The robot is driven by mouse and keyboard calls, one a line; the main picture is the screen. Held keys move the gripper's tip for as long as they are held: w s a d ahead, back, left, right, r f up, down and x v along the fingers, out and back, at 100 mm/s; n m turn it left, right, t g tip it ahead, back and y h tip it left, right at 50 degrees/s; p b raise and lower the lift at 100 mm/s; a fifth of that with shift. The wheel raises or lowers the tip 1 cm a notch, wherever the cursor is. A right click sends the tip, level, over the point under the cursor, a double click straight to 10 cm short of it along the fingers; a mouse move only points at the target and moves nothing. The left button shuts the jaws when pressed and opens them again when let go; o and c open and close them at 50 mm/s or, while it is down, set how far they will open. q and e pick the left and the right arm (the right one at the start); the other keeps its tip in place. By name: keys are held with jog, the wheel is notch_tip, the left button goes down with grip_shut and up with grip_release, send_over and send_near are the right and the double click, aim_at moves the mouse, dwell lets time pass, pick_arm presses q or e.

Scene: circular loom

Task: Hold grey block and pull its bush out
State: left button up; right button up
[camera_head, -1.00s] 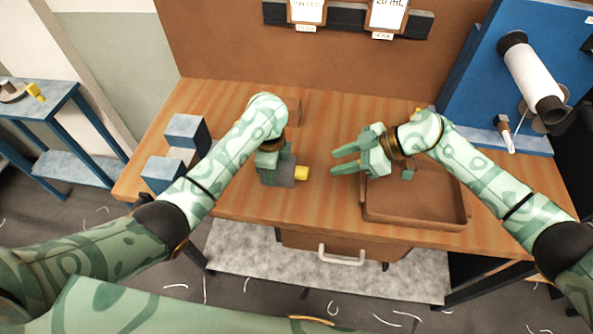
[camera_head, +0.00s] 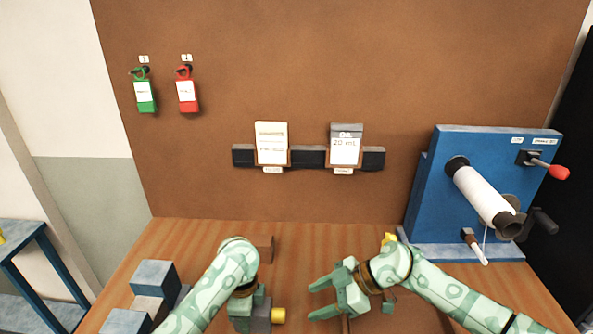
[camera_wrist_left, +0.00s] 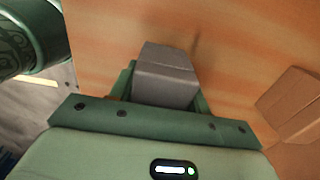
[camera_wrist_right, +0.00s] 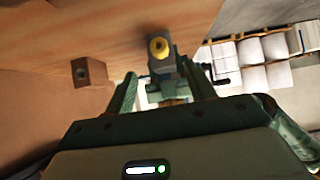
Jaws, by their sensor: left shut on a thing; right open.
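The grey block (camera_head: 262,318) is gripped by my left gripper (camera_head: 249,312) at the bottom of the head view. The block also fills the space between the left jaws in the left wrist view (camera_wrist_left: 168,75). The yellow bush (camera_head: 278,316) sticks out of the block's right side, toward my right gripper (camera_head: 317,299). My right gripper is open and empty, a short gap to the right of the bush. In the right wrist view the bush end (camera_wrist_right: 159,47) faces the camera, appearing between the open jaws. The bush's inner part is hidden in the block.
Blue-grey blocks (camera_head: 155,276) stand left of my left forearm. A brown block (camera_head: 265,248) lies behind my left gripper. The blue winder with a white roll (camera_head: 483,195) stands at right. A brown board (camera_head: 330,70) with cards and tags rises behind the table.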

jog(key=s+a+r+y, duration=0.2)
jog(key=a+r+y, duration=0.1)
jog(key=a+r, duration=0.3)
notch_tip(320, 180, up, 8)
jog(key=m+t+y, duration=0.1)
jog(key=t+y, duration=0.2)
jog(key=y, duration=0.1)
send_over(273, 315)
jog(key=d, duration=0.1)
jog(key=w+d+r+m+t+h, duration=0.2)
jog(key=w+r+m+t+h, duration=0.25)
jog(key=w+m+t, duration=0.45)
jog(key=s+d+f+n+g+h, duration=0.2)
jog(key=s+f+n+g+h, duration=0.25)
jog(key=s+f, duration=0.2)
jog(key=s+d+f+n+g+h, duration=0.3)
jog(key=s+f+n+g+h, duration=0.1)
jog(key=s+f+n, duration=0.25)
jog(key=x, duration=1.2)
jog(key=shift+w+a+f, duration=0.2)
jog(key=shift+w, duration=0.25)
